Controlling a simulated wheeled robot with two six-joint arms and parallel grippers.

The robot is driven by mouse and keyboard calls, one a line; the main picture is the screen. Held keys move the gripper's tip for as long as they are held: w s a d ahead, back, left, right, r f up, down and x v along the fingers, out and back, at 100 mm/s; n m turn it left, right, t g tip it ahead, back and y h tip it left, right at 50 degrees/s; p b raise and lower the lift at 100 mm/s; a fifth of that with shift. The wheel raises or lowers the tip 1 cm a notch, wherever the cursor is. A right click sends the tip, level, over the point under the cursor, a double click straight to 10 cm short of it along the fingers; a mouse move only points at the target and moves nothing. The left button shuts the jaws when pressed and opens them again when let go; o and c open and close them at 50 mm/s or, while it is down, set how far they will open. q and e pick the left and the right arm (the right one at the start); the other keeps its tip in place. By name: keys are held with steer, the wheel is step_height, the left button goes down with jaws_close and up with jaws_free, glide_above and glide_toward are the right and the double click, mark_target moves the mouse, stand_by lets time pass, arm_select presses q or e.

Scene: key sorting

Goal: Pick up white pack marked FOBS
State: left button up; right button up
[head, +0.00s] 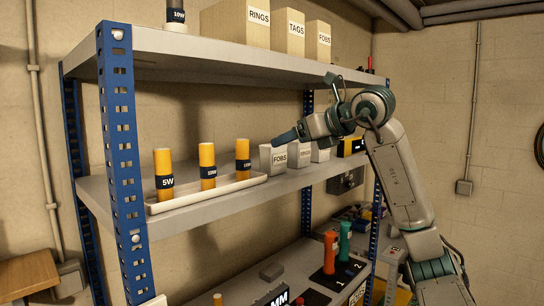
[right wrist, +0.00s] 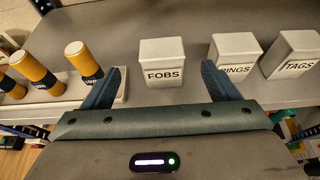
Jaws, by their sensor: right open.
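The white pack marked FOBS (head: 274,159) stands upright on the middle shelf, just right of the tray of yellow cylinders. In the right wrist view the FOBS pack (right wrist: 163,64) stands ahead of my right gripper (right wrist: 162,82), between the lines of its two fingers. The fingers are open and hold nothing; I cannot tell whether they touch anything. In the head view my right gripper (head: 284,137) hangs in from the right, above and beside the pack. My left gripper is not in view.
White packs marked RINGS (right wrist: 236,58) and TAGS (right wrist: 293,54) stand right of FOBS, RINGS close to the right finger. A tray (head: 206,197) with yellow cylinders, including 5W (head: 163,174), lies left. The upper shelf (head: 220,56) hangs above, carrying larger boxes.

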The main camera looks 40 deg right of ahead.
mark_target(273, 159)
steer(key=shift+x, duration=1.15)
steer(key=p+x, duration=0.2)
steer(key=x, duration=0.2)
steer(key=shift+d+f, duration=0.1)
steer(key=shift+d, duration=0.05)
steer(key=shift+w+f, duration=0.2)
steer(key=shift+w, duration=0.2)
steer(key=shift+w+f, duration=0.15)
steer(key=shift+w, duration=0.05)
steer(key=shift+s, duration=0.15)
steer(key=c, duration=1.1)
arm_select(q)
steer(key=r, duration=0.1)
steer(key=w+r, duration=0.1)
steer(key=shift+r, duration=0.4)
arm_select(e)
steer(key=shift+c, duration=0.2)
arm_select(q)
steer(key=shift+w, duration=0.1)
